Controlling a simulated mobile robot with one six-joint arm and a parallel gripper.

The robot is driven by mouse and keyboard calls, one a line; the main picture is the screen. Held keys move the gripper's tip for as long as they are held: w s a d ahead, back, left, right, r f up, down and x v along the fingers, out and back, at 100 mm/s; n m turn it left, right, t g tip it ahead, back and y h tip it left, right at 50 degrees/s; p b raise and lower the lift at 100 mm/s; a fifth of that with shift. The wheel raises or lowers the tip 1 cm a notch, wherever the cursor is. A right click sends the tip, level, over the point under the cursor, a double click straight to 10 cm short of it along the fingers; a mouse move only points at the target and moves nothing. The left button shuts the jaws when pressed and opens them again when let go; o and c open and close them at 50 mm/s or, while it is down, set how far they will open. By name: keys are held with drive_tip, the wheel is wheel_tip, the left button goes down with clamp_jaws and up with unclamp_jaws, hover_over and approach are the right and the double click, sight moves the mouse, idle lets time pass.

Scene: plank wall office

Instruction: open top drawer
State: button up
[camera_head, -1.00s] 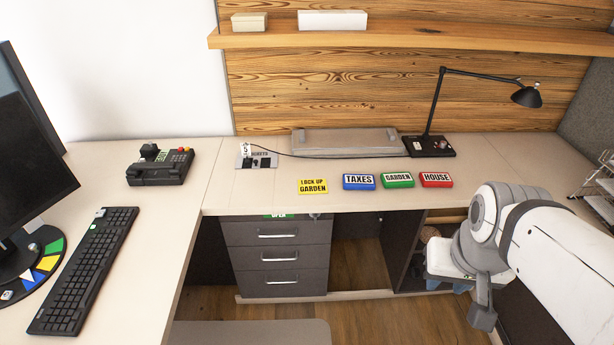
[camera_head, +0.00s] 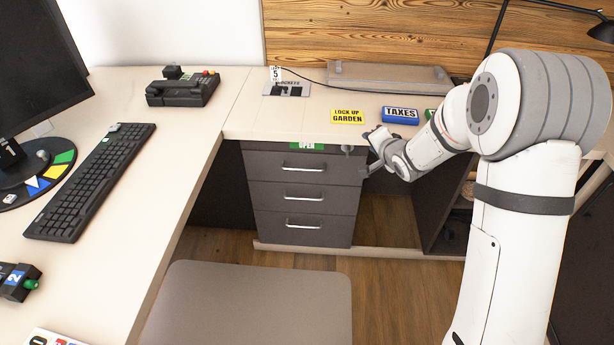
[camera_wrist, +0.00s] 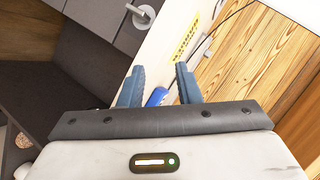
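The dark grey drawer unit (camera_head: 354,215) stands under the desk, with its drawers flush. The top drawer (camera_head: 265,165) has a silver bar handle (camera_head: 303,168). A green OPEN label (camera_head: 307,146) sits above it, under the desk edge. A small grey knob (camera_head: 347,150) is at the unit's upper right; what looks like this knob also shows at the top of the wrist view (camera_wrist: 142,14). My gripper (camera_head: 369,152) is just right of the knob, apart from the handle. In the wrist view its blue-grey fingers (camera_wrist: 160,70) are spread with nothing held between them.
The desk edge overhangs the drawers. On the desk are a yellow LOCK UP GARDEN sign (camera_head: 348,117), a blue TAXES block (camera_head: 400,115) and a telephone (camera_head: 182,89). A grey chair seat (camera_head: 250,305) stands in front, below the drawers. An open bay lies right of the unit.

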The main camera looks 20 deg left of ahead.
drive_tip(key=a+f+y+b, duration=0.3)
drive_tip(key=a+f+y, duration=0.1)
drive_tip(key=a+f, duration=0.5)
drive_tip(key=m+g+y+b, duration=0.2)
drive_tip(key=g+y+b, duration=0.1)
approach(304, 170)
drive_tip(key=f+x, duration=0.1)
drive_tip(key=x, duration=0.2)
drive_tip(key=shift+t, duration=0.3)
drive_tip(key=x, duration=0.3)
drive_tip(key=b+x, duration=0.1)
drive_tip(key=x, duration=0.3)
drive_tip(key=shift+a+r, duration=0.15)
drive_tip(key=shift+r, duration=0.05)
clamp_jaws()
